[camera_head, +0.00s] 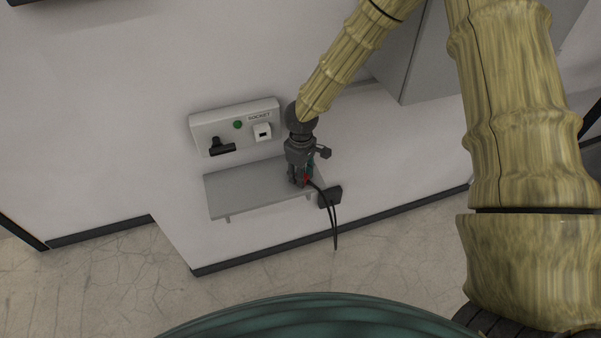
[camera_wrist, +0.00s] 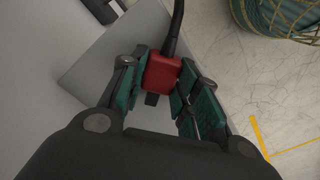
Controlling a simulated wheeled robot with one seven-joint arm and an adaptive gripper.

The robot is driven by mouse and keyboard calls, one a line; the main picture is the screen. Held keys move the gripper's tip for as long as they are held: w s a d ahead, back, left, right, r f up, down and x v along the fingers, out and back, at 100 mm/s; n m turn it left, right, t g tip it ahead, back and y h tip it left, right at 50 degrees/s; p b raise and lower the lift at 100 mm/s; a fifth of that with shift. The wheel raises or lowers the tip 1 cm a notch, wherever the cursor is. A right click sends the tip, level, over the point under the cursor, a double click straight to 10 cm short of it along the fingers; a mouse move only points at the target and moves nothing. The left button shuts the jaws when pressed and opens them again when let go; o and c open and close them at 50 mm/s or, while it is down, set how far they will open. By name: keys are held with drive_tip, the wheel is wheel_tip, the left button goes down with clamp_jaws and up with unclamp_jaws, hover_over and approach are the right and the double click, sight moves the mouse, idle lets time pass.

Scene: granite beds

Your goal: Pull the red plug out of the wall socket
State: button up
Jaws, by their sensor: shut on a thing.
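The red plug (camera_head: 306,180) is held in my gripper (camera_head: 300,181), low over the right part of the grey shelf. In the wrist view, the teal finger pads of my gripper (camera_wrist: 162,85) are closed on either side of the red plug (camera_wrist: 162,71). A black cord (camera_wrist: 175,30) runs from the plug. In the head view the white socket (camera_head: 262,132), under the label "SOCKET", sits on the wall panel up and left of my gripper. The plug is apart from the socket, and no plug shows in it. Whether the plug touches the shelf is unclear.
The white wall panel (camera_head: 213,124) also carries a green round light (camera_head: 238,125) and a black handle (camera_head: 220,148). The grey shelf (camera_head: 245,188) below it looks bare on its left. A dark block (camera_head: 330,196) is at the shelf's right end, near the hanging cord.

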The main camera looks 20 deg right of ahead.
sight(306, 186)
drive_tip(key=shift+s, duration=0.3)
drive_tip(key=shift+s+d+b, duration=0.1)
drive_tip(key=shift+s+b, duration=0.6)
drive_tip(key=shift+s, duration=1.25)
drive_tip(key=shift+s, duration=0.1)
drive_tip(key=s+r, duration=0.3)
drive_tip(key=s, duration=0.3)
drive_tip(key=shift+d, duration=0.15)
